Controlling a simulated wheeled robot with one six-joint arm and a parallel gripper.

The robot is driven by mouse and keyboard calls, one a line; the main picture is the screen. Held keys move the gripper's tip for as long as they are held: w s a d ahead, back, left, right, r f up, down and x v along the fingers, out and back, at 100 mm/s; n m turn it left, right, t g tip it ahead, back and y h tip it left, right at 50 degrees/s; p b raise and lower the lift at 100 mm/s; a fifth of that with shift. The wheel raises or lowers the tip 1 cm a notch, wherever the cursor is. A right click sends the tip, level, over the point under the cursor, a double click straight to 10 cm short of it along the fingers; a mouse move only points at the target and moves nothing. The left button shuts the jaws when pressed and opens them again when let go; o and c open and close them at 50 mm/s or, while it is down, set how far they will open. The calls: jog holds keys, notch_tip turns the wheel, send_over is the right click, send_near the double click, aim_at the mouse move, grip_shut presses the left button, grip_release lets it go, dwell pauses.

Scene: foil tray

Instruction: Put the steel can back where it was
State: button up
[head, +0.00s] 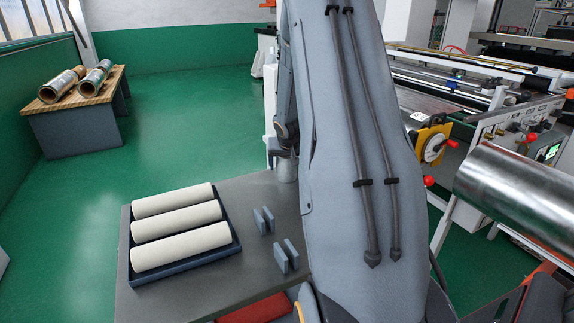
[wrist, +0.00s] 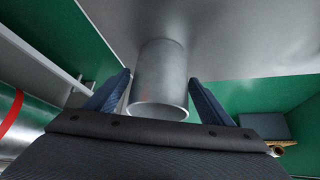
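In the wrist view the steel can (wrist: 160,78) is a plain grey metal tube with its round end towards the camera. Its far end meets a smooth grey surface (wrist: 230,30). My gripper (wrist: 160,75) has its two dark blue fingers on either side of the can. A narrow gap seems to show on each side, so the fingers look open around it, not pressed on it.
A dark blue tray (head: 238,241) with three white rolls lies on the grey table (head: 160,297), beside small blue upright plates (head: 287,256). A large shiny metal roll (head: 510,190) and machine stand right. A wood-topped bench (head: 100,92) with brown-ended rolls stands far left. Green floor between is clear.

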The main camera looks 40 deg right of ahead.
jog(key=shift+r, duration=0.1)
jog(key=shift+r+p, duration=0.2)
jog(key=shift+p, duration=0.1)
jog(key=p+v, duration=0.2)
jog(key=v, duration=0.9)
jog(key=s+a+f+n+g+y, duration=0.1)
jog(key=s+a+n, duration=0.1)
jog(key=s+a, duration=0.4)
jog(key=s+a+n+g+y, duration=0.1)
jog(key=s+a, duration=0.6)
jog(key=a, duration=1)
jog(key=s+a+f+n+g+y, duration=0.1)
jog(key=s+a+n+g, duration=0.1)
jog(key=s+a+n, duration=0.2)
jog(key=s+a, duration=0.3)
jog(key=a, duration=0.4)
jog(key=shift+a+f+y, duration=0.3)
jog(key=shift+a+y, duration=0.05)
jog(key=shift+y, duration=0.05)
